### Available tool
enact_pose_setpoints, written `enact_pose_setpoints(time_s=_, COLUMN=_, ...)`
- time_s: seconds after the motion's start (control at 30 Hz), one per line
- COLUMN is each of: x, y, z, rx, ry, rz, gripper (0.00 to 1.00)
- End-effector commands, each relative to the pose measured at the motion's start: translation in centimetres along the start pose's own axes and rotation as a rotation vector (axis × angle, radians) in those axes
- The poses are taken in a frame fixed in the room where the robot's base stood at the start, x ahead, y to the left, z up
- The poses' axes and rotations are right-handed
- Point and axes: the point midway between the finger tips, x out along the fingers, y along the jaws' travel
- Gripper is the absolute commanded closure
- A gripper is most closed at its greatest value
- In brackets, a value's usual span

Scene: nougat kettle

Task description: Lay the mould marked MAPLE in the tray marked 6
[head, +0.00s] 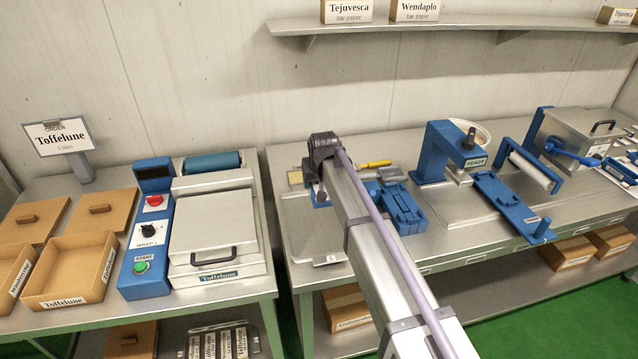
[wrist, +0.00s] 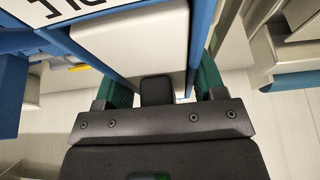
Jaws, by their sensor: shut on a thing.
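My gripper (wrist: 160,90) has its dark green pads closed in the wrist view. Between and beyond them is a pale block (wrist: 140,45) with blue edges; I cannot tell whether this is the MAPLE mould, and no such word is readable. In the head view my gripper's fingers are mostly hidden by my own arm, over the left part of the long steel table. A flat grey tray (head: 304,234) lies there, left of my arm, with a small front tag (head: 327,260) that seems to read 6. My arm covers part of this area.
A blue fixture (head: 403,208) stands right of my arm, with a yellow-handled tool (head: 375,164) behind it. A blue press marked READY (head: 445,155) and a lidded steel box (head: 578,135) stand farther right. The Toffelune machine (head: 213,230) is on the left table, across a gap.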

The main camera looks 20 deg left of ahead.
Motion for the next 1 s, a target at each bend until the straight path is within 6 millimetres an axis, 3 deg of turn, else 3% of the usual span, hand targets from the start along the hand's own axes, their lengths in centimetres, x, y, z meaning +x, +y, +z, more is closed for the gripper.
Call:
enact_pose_setpoints(time_s=0.6, x=11.1, y=0.0, z=4.6, rx=0.000, ry=0.001, rz=0.000, gripper=0.76)
enact_pose_setpoints(time_s=1.0, x=11.8, y=0.0, z=4.9, rx=0.000, ry=0.001, rz=0.000, gripper=0.76)
